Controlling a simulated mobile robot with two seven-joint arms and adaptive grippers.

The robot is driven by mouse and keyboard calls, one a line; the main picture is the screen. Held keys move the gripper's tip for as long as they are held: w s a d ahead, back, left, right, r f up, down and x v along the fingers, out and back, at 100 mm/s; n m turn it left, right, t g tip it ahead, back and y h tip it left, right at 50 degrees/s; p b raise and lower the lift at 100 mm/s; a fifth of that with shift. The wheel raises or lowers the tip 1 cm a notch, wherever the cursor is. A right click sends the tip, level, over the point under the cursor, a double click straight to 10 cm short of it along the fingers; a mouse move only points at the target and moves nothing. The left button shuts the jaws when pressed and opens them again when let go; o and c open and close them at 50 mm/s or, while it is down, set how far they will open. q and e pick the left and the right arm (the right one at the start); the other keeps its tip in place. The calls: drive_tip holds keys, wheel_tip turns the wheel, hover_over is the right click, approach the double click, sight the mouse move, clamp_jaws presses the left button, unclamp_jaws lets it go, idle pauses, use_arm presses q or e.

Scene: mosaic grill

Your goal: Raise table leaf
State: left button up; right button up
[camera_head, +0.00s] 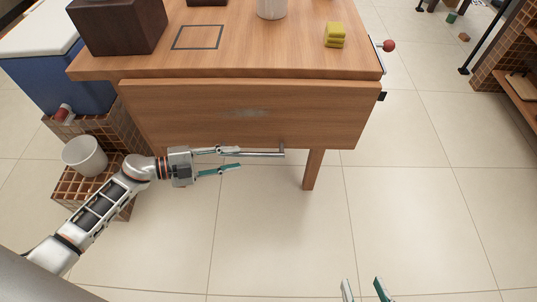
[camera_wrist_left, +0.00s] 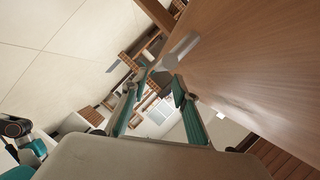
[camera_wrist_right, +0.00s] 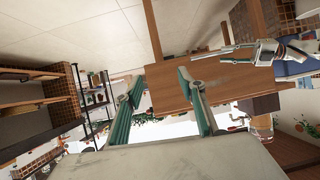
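The wooden table leaf (camera_head: 190,115) hangs down at the front of the table (camera_head: 270,60). A grey metal bar handle (camera_head: 265,153) runs along its lower edge. My left gripper (camera_head: 240,159) is open at the left part of this handle, its upper finger overlapping the bar in the head view. In the left wrist view the handle (camera_wrist_left: 182,48) lies just beyond the fingertips, beside the leaf's face (camera_wrist_left: 250,60); I cannot tell whether they touch. My right gripper (camera_head: 363,285) is open and empty, low in front of the table. The leaf (camera_wrist_right: 225,82) also shows in the right wrist view.
On the table stand a dark box (camera_head: 118,25), a white cylinder (camera_head: 271,8) and a yellow stack (camera_head: 335,35). A red-knobbed lever (camera_head: 388,46) sticks out at the right edge. A white bucket (camera_head: 85,155) and blue cooler (camera_head: 60,70) stand left.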

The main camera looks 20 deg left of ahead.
sight(250, 155)
use_arm(q)
drive_tip(key=shift+w+d+f, duration=0.2)
drive_tip(key=shift+w+d, duration=0.2)
drive_tip(key=shift+d, duration=0.05)
drive_tip(key=b+x, duration=0.1)
drive_tip(key=x, duration=0.4)
drive_tip(key=shift+f, duration=0.1)
drive_tip(key=shift+w+d, duration=0.45)
drive_tip(key=shift+d, duration=0.15)
clamp_jaws()
